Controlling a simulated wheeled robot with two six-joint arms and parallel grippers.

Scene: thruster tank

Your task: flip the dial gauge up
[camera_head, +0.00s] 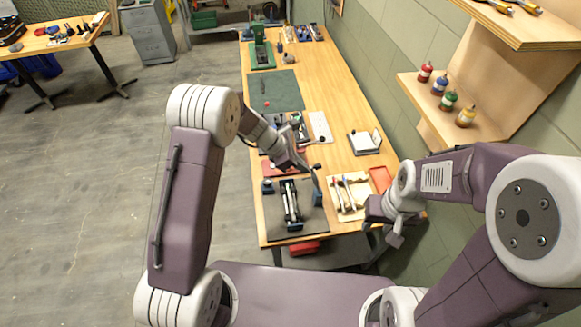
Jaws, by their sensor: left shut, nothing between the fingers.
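I cannot make out a dial gauge with certainty. A dark fixture with metal rails (291,203) stands on a black mat (315,222) at the near end of the wooden bench. A small blue-based post (268,187) stands to its left and another blue part (317,195) to its right. My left gripper (311,170) reaches in from the left, shut and empty, above the far right side of this fixture and close to the blue part. Whether it touches anything is unclear. My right gripper (393,238) hangs at the bench's near right edge; its fingers are too small to read.
A wooden tray with pale-handled tools (345,212) and a red tray (380,179) lie right of the fixture. A white-topped box (365,142), a green mat (275,90) and a green press (261,50) are farther back. Wall shelves with bottles (448,100) rise at right.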

